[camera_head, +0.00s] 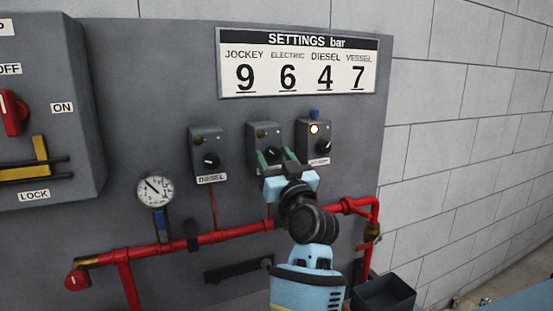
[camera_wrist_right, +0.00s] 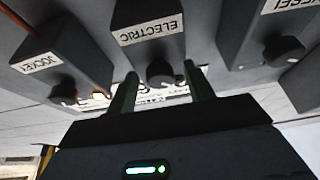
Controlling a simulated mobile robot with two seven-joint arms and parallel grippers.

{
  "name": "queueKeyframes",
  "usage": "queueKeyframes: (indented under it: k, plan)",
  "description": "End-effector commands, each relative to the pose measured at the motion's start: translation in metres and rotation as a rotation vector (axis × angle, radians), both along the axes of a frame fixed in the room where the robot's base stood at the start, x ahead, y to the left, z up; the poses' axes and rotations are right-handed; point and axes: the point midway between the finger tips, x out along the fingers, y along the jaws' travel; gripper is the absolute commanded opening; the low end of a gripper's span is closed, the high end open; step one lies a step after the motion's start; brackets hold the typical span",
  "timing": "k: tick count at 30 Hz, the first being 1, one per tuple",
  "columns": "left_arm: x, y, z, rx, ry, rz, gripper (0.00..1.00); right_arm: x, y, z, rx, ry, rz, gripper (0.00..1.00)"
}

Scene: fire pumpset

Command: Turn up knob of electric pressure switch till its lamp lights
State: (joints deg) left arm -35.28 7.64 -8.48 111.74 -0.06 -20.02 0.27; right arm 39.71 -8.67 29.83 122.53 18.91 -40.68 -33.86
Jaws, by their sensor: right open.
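The electric pressure switch (camera_head: 264,132) is the middle of three grey boxes on the panel; its label (camera_wrist_right: 150,30) reads ELECTRIC in the right wrist view. Its small lamp (camera_head: 262,133) looks dull, not glowing. Its black knob (camera_head: 273,153) is partly behind my gripper in the head view and clear in the right wrist view (camera_wrist_right: 161,73). My right gripper (camera_head: 276,157) is open, its green fingers either side of the knob, also in the right wrist view (camera_wrist_right: 160,74). I cannot tell whether they touch it. My left gripper is out of view.
The diesel switch (camera_head: 207,145) is to the left; the jockey switch (camera_head: 320,135), with a lit lamp (camera_head: 314,129), is close to the right. A settings sign (camera_head: 297,62) above gives electric 6. A gauge (camera_head: 155,188) and red pipe (camera_head: 220,236) lie below.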

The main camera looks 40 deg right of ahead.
Motion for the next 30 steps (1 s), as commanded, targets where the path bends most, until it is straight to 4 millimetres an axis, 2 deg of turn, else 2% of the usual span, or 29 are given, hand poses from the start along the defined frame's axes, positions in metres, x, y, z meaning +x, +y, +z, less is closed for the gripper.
queueKeyframes:
  k: [6, 7, 17, 30]
  plan:
    - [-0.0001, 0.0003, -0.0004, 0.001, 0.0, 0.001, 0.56, 0.0003, -0.0002, -0.0004, -0.001, 0.001, 0.0, 0.52]
    - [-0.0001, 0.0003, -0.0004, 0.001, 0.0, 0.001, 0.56, 0.0003, -0.0002, -0.0004, -0.001, 0.001, 0.0, 0.5]
    - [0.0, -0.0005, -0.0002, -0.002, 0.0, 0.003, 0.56, 0.0002, -0.0001, -0.0005, -0.001, 0.001, 0.0, 0.08]
    - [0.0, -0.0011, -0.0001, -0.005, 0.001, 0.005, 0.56, 0.0005, 0.0009, -0.0006, 0.084, -0.026, 0.0, 0.08]
